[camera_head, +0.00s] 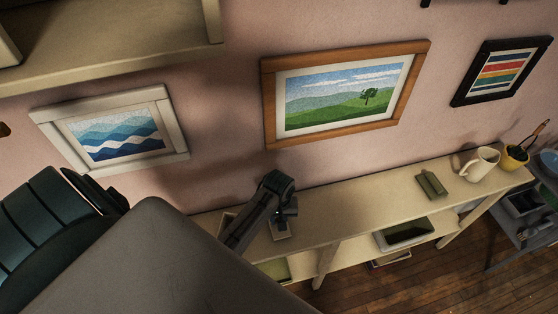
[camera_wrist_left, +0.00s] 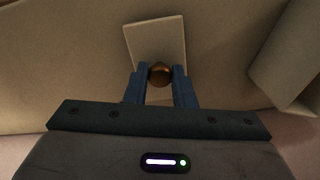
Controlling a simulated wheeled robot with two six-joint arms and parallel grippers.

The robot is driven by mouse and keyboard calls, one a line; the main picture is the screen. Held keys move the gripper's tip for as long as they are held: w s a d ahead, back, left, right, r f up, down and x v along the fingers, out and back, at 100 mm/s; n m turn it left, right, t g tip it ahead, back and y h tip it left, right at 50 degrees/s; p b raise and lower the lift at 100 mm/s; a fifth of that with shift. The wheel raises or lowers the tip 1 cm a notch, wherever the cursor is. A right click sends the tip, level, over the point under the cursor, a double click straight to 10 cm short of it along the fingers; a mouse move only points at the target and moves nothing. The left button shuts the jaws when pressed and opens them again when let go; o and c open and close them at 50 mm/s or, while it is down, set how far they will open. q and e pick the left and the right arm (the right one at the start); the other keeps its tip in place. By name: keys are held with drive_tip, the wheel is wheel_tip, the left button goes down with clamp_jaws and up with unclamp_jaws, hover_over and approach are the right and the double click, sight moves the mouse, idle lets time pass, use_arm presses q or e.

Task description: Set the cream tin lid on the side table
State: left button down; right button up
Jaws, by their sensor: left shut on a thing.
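The cream tin lid (camera_wrist_left: 150,38) is a pale rectangular plate with a round brown knob in the left wrist view. My left gripper (camera_wrist_left: 159,88) has its blue fingers shut on either side of the knob. In the head view the gripper (camera_head: 285,213) is over the left part of a long cream shelf unit, with a pale piece, likely the lid (camera_head: 283,233), below it. I cannot tell whether the lid touches the surface beneath. A grey table (camera_head: 500,243), possibly the side table, stands at the far right, partly cut off. My right gripper is not in view.
The top between gripper and olive box is clear. Framed pictures hang behind.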

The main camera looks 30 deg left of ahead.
use_arm(q)
drive_tip(key=shift+f, duration=0.15)
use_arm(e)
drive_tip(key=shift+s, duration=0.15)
use_arm(q)
drive_tip(key=c, duration=1.2)
unclamp_jaws()
drive_tip(key=shift+c, duration=0.2)
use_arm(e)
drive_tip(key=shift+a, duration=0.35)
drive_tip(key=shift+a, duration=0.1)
use_arm(q)
drive_tip(key=shift+r+b, duration=0.3)
drive_tip(key=shift+r, duration=0.3)
wheel_tip(320, 180, up, 11)
drive_tip(key=shift+b, duration=0.35)
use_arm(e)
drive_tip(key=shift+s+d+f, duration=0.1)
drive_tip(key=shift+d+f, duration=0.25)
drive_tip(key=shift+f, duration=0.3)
